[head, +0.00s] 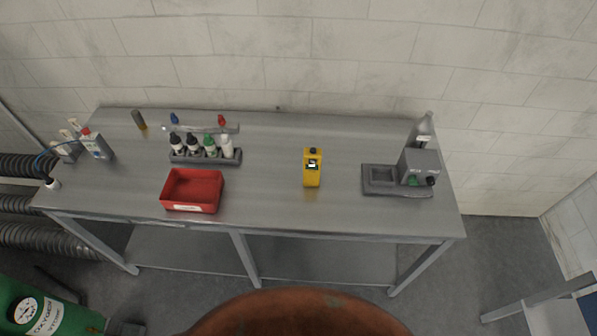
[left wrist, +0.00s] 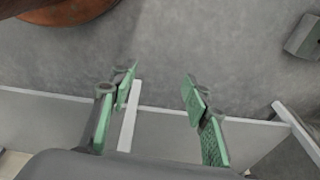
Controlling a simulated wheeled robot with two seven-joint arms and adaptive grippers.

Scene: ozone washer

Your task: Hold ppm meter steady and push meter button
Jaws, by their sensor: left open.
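The ppm meter (head: 312,168) is a yellow handheld device lying on the grey metal table (head: 270,205), right of the middle in the head view. It has a small display and a dark part at its top end. A separate button cannot be made out clearly. My left gripper (left wrist: 158,92) shows only in the left wrist view, with two green-padded fingers spread apart and nothing between them. It is over the floor and a table edge, away from the meter. My right gripper is in neither view.
A red bin (head: 193,190) and a rack of bottles (head: 205,152) stand left of the meter. A grey device (head: 418,165) stands at the right, with a bottle (head: 425,128) behind. A brown rounded object (head: 295,312) is in front. Table around the meter is clear.

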